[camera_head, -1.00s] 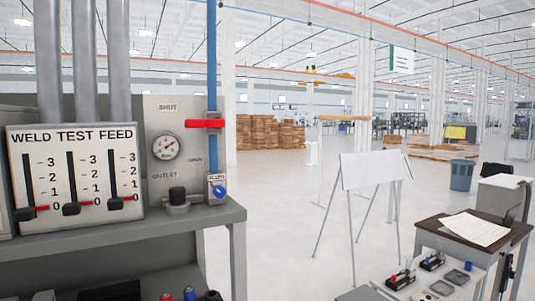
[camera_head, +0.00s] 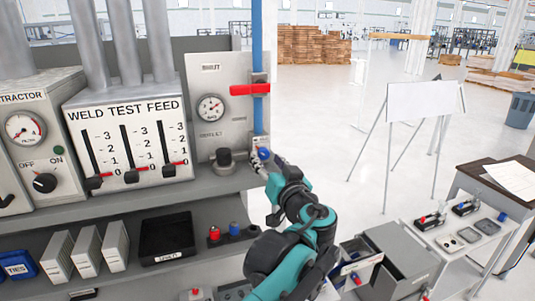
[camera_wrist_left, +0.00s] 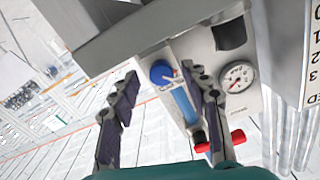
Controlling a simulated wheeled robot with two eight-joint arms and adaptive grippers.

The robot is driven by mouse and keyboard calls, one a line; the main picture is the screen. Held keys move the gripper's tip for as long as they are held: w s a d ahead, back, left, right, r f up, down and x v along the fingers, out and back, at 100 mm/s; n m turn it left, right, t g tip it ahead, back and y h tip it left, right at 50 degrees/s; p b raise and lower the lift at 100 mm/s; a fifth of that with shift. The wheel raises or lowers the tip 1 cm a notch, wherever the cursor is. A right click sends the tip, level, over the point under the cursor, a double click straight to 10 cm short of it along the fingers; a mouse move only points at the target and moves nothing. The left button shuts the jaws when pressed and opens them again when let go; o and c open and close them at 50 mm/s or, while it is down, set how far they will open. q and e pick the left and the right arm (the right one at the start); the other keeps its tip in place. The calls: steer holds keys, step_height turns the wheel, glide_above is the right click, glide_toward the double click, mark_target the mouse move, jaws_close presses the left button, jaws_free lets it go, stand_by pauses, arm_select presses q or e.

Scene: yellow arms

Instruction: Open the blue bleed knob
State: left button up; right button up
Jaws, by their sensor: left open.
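The blue bleed knob (camera_head: 263,153) sits at the lower right of the grey gauge panel, below the vertical blue pipe (camera_head: 257,45). In the left wrist view the knob (camera_wrist_left: 161,72) shows between and beyond the fingertips. My left gripper (camera_head: 261,168) is open close to the knob, its arm reaching up from below. In the left wrist view its two dark fingers (camera_wrist_left: 160,82) stand apart with nothing held. Contact with the knob cannot be told. My right gripper is not in view.
A red lever (camera_head: 250,89) lies crosswise on the blue pipe above the knob. A round gauge (camera_head: 210,107) and dark outlet fitting (camera_head: 224,157) are to the left. The shelf edge (camera_head: 215,184) runs just below. Open floor lies to the right.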

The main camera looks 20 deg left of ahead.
arm_select(q)
steer(key=shift+x, duration=0.95)
steer(key=shift+s, duration=0.1)
jaws_close()
